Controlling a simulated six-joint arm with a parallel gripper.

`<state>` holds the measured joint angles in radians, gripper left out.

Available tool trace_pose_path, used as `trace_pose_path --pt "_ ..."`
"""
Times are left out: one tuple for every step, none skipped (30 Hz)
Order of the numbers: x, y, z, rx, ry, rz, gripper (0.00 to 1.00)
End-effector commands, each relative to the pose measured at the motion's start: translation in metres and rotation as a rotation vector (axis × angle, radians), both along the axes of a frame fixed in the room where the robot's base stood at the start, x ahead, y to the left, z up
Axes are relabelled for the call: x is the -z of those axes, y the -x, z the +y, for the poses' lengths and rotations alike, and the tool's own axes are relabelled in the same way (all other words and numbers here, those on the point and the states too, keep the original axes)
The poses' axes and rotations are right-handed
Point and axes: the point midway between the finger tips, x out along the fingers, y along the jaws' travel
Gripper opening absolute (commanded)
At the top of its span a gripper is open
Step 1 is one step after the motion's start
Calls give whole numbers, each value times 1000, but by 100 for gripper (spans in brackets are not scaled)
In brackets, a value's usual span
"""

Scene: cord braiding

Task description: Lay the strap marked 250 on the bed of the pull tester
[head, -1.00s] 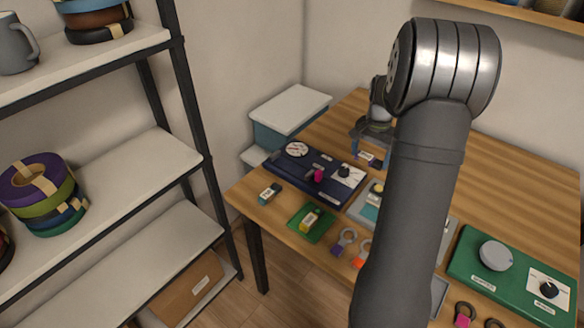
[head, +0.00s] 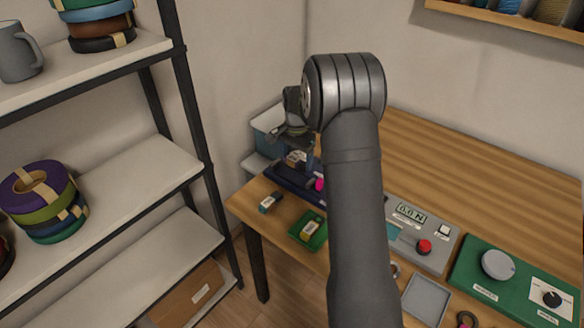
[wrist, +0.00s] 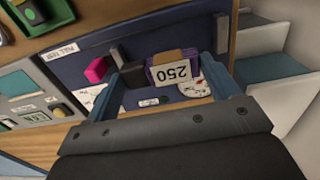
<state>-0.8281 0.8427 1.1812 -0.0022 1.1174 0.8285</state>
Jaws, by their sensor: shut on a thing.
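In the wrist view, my gripper (wrist: 170,78) is shut on the strap marked 250 (wrist: 172,72). The strap shows a white label, upside down, with purple and brown edges. Behind it lies the navy pull tester (wrist: 75,62), with a pink part, a dark block and a white dial. The strap is over the tester; I cannot tell whether it touches the bed. In the head view, my gripper (head: 299,150) is over the tester (head: 290,180) at the table's left back corner. My arm hides the tester's right side, and the strap cannot be made out there.
A green pad (head: 308,231) with a tagged piece and a small tagged piece (head: 270,202) lie near the front left edge. A grey unit (head: 437,257) with a red button, a grey tray (head: 426,298) and a green panel (head: 520,262) stand to the right. A shelf stands left.

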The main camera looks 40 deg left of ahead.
Motion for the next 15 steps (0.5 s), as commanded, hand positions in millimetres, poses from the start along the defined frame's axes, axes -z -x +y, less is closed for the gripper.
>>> trace_pose_path --pt "4 2 7 -2 0 0 58" --pt "6 2 9 -2 0 0 58" --pt "7 3 12 -1 0 -1 58" --pt "8 3 13 -1 0 0 58" --pt "9 4 14 0 0 0 58" --pt "11 4 14 0 0 0 58" --pt "13 4 14 1 1 1 58" --pt "16 4 14 1 1 1 58" --pt "21 4 14 1 1 1 58" --pt "26 4 14 1 0 0 58" --pt "30 4 13 1 1 1 58" --pt "37 4 13 1 0 0 58" --pt "41 4 14 1 0 0 58" --pt "45 4 13 1 0 0 58" --pt "48 4 13 1 -1 0 58"
